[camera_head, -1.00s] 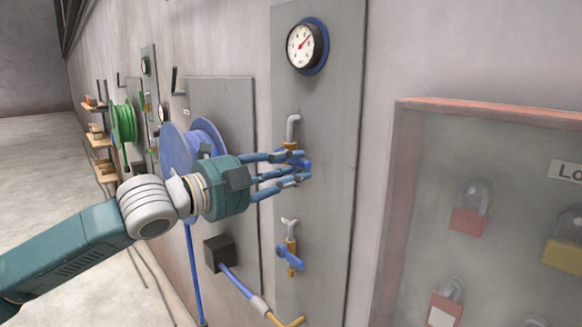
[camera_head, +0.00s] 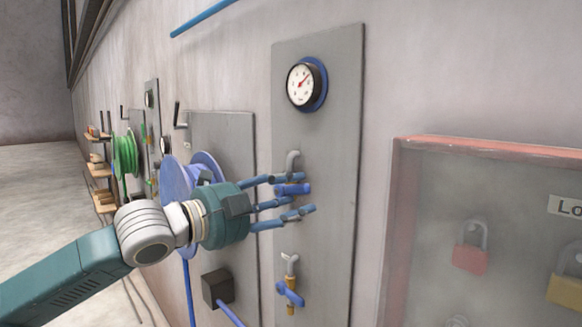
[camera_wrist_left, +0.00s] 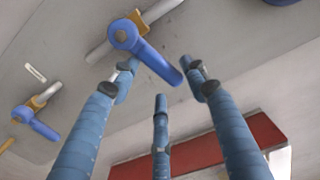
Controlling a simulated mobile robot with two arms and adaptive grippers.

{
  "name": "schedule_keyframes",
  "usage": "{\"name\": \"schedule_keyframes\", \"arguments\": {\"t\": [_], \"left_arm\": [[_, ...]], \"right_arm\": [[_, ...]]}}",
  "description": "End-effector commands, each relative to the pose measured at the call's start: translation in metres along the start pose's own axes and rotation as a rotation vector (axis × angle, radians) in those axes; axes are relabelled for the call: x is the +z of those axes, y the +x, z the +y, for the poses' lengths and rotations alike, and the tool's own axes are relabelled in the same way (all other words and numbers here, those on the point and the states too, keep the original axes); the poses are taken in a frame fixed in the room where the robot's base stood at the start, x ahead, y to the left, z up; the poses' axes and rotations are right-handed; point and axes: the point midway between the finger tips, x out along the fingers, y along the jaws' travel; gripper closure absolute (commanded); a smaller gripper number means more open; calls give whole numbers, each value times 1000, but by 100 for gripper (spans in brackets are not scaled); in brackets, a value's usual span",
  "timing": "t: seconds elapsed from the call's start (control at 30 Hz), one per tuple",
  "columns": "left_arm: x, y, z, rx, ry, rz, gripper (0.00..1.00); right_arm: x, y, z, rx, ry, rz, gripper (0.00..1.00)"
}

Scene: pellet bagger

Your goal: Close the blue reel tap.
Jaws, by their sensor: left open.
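The grey panel holds two taps with blue handles. The upper tap (camera_head: 293,189) sits under a grey bent pipe below the gauge; its handle lies level, crosswise to the pipe. It also shows at the top of the left wrist view (camera_wrist_left: 150,55). My left gripper (camera_head: 302,196) is open at it, with the handle among the fingers and no clear hold. In the left wrist view its fingers (camera_wrist_left: 160,78) are spread below the handle. The lower tap (camera_head: 290,293) has a slanting blue handle and also shows at left in the wrist view (camera_wrist_left: 40,125). My right gripper is not in view.
A gauge (camera_head: 303,84) with a blue rim is above. A blue reel (camera_head: 175,180) is behind my wrist, a green reel (camera_head: 125,155) farther left. A red-framed padlock case (camera_head: 480,150) stands to the right. Bare panel lies right of the fingers.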

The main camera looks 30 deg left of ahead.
Motion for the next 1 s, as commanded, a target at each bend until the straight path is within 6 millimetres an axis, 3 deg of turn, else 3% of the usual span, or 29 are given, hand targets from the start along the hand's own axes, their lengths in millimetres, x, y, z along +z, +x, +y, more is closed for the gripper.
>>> {"name": "schedule_keyframes", "arguments": {"t": [0.03, 0.23, 0.4, 0.6, 0.93, 1.0], "left_arm": [[1, -1, -14, -16, 6, -1, 54], [3, -2, -52, -29, 13, -5, 54], [4, -2, -73, -23, 12, -5, 54], [2, -2, -84, -13, 8, -3, 54], [2, -1, -84, -5, 6, -1, 54], [1, -1, -84, -4, 6, -1, 66]], "right_arm": [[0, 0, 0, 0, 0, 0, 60], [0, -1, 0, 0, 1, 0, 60], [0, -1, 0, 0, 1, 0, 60], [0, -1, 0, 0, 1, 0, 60], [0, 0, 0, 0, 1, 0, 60], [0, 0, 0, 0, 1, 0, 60]]}}
